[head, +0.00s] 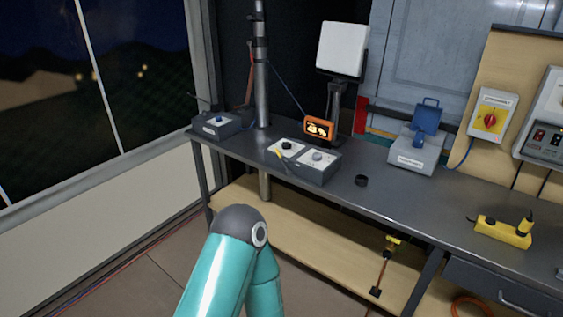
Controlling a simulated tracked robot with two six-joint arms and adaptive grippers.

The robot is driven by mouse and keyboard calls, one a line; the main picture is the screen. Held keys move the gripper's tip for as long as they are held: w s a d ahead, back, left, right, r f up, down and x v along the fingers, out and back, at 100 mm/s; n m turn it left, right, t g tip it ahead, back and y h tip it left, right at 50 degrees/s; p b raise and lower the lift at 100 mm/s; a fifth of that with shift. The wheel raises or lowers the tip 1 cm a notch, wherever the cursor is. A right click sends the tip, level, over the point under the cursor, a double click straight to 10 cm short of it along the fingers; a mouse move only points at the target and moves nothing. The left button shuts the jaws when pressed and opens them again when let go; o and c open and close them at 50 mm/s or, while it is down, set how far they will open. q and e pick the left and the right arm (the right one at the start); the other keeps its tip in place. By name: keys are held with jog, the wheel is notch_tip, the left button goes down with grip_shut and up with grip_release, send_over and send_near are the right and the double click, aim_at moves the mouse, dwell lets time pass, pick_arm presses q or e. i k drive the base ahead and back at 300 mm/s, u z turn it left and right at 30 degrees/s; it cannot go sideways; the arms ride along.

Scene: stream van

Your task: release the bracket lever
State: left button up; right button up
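A grey vertical pole (262,75) stands at the back left of the bench and carries dark bracket clamps (259,17). A thin reddish-brown piece (250,78) runs alongside the pole, slanting down at its left. I cannot tell whether it is the bracket lever, nor whether any lever is latched. A teal link of my own arm rises from the bottom centre in the head view. Neither gripper is in view.
A white panel (342,48) stands behind. A wooden shelf (300,235) lies below.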

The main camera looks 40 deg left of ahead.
aim_at(289, 172)
jog(key=u, duration=1.8)
jog(key=i, duration=0.1)
jog(key=z, duration=2.9)
jog(key=k, duration=1)
jog(key=u, duration=1.25)
jog(key=i, duration=1.65)
